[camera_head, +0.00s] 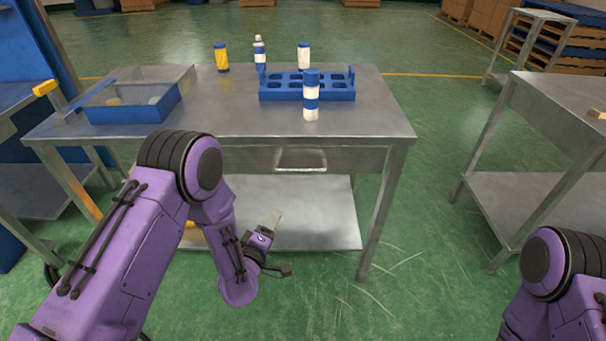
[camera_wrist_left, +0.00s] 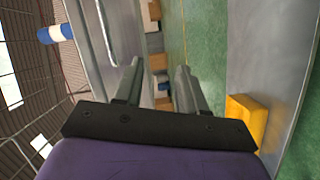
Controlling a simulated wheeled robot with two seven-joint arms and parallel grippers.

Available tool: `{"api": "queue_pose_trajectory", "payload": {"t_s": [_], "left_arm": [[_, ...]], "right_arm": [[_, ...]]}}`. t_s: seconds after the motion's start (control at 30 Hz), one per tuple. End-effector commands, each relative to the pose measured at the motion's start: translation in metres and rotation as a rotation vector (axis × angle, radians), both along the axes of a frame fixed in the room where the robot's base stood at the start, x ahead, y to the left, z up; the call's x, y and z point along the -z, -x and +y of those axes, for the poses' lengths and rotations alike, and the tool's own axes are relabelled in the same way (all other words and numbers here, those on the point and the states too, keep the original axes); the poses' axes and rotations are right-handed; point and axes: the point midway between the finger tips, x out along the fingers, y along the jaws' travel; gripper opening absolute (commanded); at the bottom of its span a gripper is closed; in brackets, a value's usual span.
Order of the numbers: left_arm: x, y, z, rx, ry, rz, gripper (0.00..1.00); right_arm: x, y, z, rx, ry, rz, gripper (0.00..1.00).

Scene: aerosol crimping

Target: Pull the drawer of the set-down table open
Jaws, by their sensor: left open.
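The set-down table (camera_head: 230,125) is a grey metal table in front of me. Its drawer (camera_head: 350,160) looks shut under the top, with a pale bar handle (camera_head: 300,167) on its front. My left gripper (camera_head: 274,221) is below and in front of the handle, apart from it. In the left wrist view my left gripper (camera_wrist_left: 158,76) is open and empty between its fingers. The handle (camera_wrist_left: 106,35) shows there beyond and to the left of the fingers. My right gripper is out of view; only part of my right arm shows at the lower right.
On the table stand a blue rack (camera_head: 335,93), a blue-and-white can (camera_head: 311,100), several other cans behind, and a blue tray (camera_head: 130,114) at left. A lower shelf (camera_head: 315,210) lies under the drawer, with a yellow object (camera_wrist_left: 247,118) on it. Another table (camera_head: 560,105) stands at right.

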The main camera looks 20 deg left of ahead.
Motion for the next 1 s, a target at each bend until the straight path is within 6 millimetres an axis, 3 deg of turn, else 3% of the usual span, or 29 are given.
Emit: {"api": "queue_pose_trajectory", "payload": {"t_s": [0.03,0.1,0.2,0.6,0.77,1.0], "left_arm": [[-0.023,-0.021,-0.009,0.029,0.101,-0.11,0.4],[-0.049,-0.037,-0.017,0.064,0.209,-0.207,0.4],[-0.065,-0.05,-0.021,0.084,0.264,-0.254,0.4],[-0.078,-0.128,-0.027,0.077,0.26,-0.249,0.4],[-0.079,-0.142,-0.028,0.077,0.259,-0.246,0.4],[-0.079,-0.144,-0.029,0.076,0.259,-0.245,0.4]], "right_arm": [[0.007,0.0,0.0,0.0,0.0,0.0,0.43],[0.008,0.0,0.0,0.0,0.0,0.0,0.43],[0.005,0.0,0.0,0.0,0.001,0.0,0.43],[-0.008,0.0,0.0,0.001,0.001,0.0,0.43],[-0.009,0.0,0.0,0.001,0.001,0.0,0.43],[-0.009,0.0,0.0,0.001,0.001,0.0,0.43]]}}
